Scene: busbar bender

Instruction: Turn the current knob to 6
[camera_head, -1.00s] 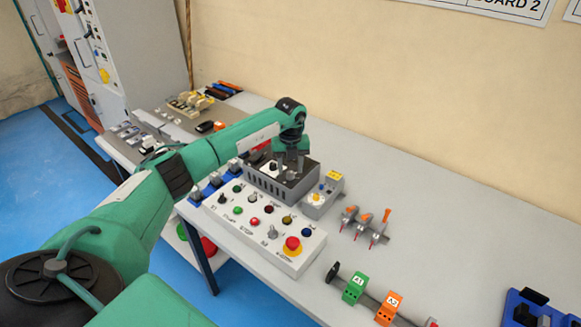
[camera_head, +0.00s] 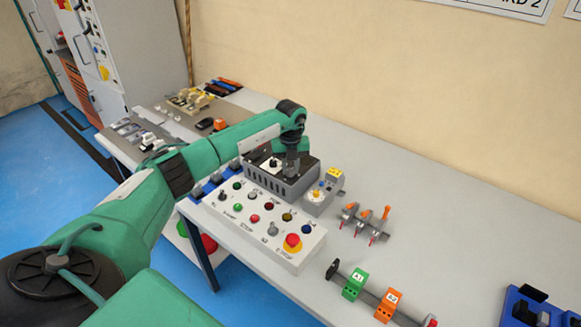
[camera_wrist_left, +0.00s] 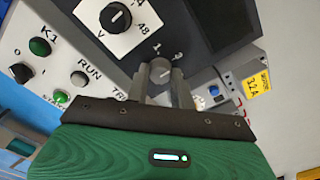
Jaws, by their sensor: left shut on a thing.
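The power supply (camera_head: 268,181) is a grey vented box with a dark top panel, standing behind the white button panel. My left gripper (camera_head: 290,168) reaches down over the right part of its top. In the left wrist view my left gripper (camera_wrist_left: 160,80) is shut on a grey round knob (camera_wrist_left: 160,68) on the dark panel. A "1" shows beside the knob, and another mark to its right is partly covered. The knob's pointer and the rest of its scale are hidden by the fingers. My right gripper is not in view.
The white button panel (camera_head: 262,222) with a red emergency stop (camera_head: 292,242) is in front. A small grey unit (camera_head: 318,198) with a yellow label stands close at right.

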